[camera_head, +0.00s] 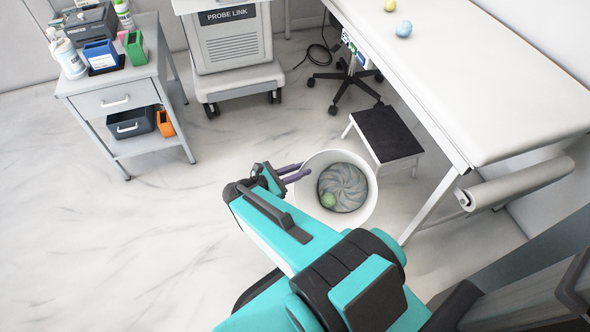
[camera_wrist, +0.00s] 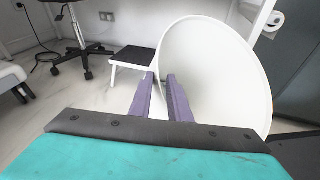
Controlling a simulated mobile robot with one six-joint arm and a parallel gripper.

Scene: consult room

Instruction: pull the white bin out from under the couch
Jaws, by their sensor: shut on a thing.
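The white bin (camera_head: 369,171) stands upright on the floor beside the couch, in front of the step stool. A grey swirled thing and a small green ball lie inside it in the head view. The white couch (camera_head: 470,75) runs along the right, with a paper roll at its near end. My gripper (camera_head: 297,172) has purple fingers and is shut on the bin's left rim. In the wrist view my gripper (camera_wrist: 162,78) has one finger outside and one inside the wall of the bin (camera_wrist: 215,65). The bin's lower part is hidden there.
A black-topped step stool (camera_head: 385,132) stands just behind the bin. A wheeled stool base (camera_head: 345,82) and the probe machine (camera_head: 232,45) are farther back. A grey cart (camera_head: 118,95) stands at the left. The floor (camera_head: 130,230) at left is clear.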

